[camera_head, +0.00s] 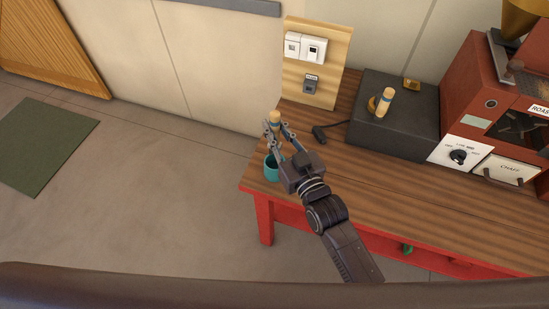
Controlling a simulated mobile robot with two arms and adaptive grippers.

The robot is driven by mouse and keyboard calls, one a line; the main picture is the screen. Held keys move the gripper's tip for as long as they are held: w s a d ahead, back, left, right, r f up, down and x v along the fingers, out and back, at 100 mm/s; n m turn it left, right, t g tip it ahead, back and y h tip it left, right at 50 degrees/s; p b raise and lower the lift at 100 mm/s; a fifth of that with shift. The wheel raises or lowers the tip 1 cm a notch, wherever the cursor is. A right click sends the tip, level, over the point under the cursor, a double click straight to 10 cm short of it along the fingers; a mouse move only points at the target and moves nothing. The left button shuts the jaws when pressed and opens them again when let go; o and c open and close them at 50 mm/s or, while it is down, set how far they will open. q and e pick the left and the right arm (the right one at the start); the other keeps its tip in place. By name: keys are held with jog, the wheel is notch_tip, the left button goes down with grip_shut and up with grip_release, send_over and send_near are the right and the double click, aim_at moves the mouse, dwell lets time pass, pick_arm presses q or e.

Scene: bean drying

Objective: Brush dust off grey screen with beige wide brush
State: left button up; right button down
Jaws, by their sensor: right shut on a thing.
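My right gripper (274,128) is over the left end of the wooden table, above a teal cup (271,168). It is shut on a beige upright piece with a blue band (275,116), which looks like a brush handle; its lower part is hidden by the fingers. A similar beige piece with a dark band (385,98) stands on a dark grey box (395,128) at the back of the table. I cannot tell which surface is the grey screen, and no dust can be made out. My left gripper is out of view.
A red roasting machine (484,100) stands at the right of the table (400,195). A wooden board with switches (318,60) is at the wall behind. A small black plug with a cable (320,134) lies between gripper and box. The table's front middle is clear.

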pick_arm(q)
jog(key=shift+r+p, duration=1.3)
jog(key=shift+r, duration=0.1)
pick_arm(e)
jog(key=s, duration=0.6)
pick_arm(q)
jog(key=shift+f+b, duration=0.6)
pick_arm(e)
jog(key=s+d+r+m+h, duration=0.1)
jog(key=s+d+r+h, duration=0.1)
jog(key=d, duration=0.4)
jog(key=s+d+r+m+t+h, duration=0.1)
jog(key=s+d+r+m+h, duration=0.1)
jog(key=s+d, duration=0.4)
jog(key=s+d+r+m+h, duration=0.2)
jog(key=s+d+r+h, duration=0.1)
jog(key=d+r, duration=0.3)
jog(key=shift+s+d+t+h, duration=0.4)
jog(key=shift+s+d, duration=0.4)
jog(key=shift+d, duration=0.4)
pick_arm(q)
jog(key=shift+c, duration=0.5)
